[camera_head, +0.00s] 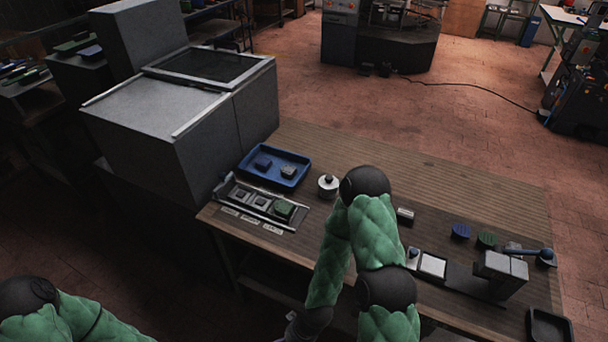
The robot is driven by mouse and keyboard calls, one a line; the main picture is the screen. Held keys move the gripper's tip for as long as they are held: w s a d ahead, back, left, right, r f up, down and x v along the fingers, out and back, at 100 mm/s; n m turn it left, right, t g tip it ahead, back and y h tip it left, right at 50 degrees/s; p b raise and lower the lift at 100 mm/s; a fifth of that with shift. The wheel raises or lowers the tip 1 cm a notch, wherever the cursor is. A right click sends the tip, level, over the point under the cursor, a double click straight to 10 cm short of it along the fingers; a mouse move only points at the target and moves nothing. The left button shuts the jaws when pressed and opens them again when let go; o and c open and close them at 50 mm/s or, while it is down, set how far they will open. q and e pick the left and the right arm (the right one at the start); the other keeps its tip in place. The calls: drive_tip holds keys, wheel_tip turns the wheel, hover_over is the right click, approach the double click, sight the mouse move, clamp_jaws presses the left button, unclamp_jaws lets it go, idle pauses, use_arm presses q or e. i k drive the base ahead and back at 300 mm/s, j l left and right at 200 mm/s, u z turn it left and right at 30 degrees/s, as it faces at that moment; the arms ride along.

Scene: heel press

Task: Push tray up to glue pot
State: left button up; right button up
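A blue tray (306,160) lies on the wooden table beside the large grey machine, holding a dark blue block (262,163) and a light grey block (288,172). A small pale pot with a dark knob, apparently the glue pot (327,188), stands to the right of the tray, with a narrow gap between them. My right arm bends just right of the pot and its forearm hangs down toward the table's front edge. My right gripper (292,328) is only partly visible at the bottom edge, away from tray and pot; its fingers are unclear. My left gripper is out of view.
A grey slotted rack (258,221) with a green block (284,208) lies in front of the tray. A press (500,272), blue and green round pieces and a black tray (535,318) stand at the right. The table's back strip is clear.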

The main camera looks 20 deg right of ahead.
sight(247, 168)
drive_tip(key=i+j, duration=0.6)
drive_tip(key=i, duration=0.25)
